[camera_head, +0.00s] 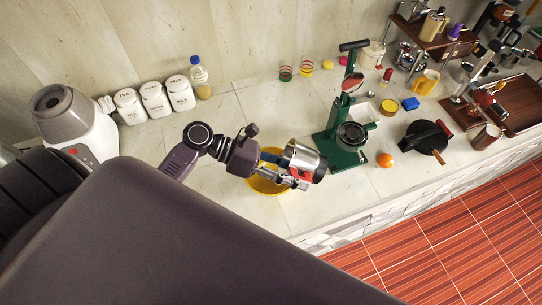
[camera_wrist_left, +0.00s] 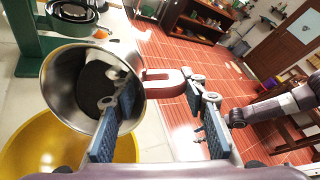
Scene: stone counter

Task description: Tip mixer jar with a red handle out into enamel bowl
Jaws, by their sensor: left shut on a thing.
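The mixer jar (camera_head: 303,158) is a shiny steel cup with a red handle (camera_wrist_left: 166,84). My left gripper (camera_head: 277,169) is shut on it and holds it tilted at the right edge of the yellow enamel bowl (camera_head: 266,187), seemingly above it. In the left wrist view the jar (camera_wrist_left: 62,78) shows its open mouth and dark inside, and the gripper's blue pads (camera_wrist_left: 160,130) stand at its near side and by the handle. The bowl (camera_wrist_left: 35,150) is below the jar there, partly hidden by jar and gripper. My right gripper cannot be made out clearly; a dark arm shows at right.
A green press (camera_head: 345,130) stands just right of the jar. An orange (camera_head: 385,160) and a black pan (camera_head: 426,137) lie further right. White canisters (camera_head: 155,101) and a bottle (camera_head: 200,80) stand at the back left. The counter's front edge is near the bowl.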

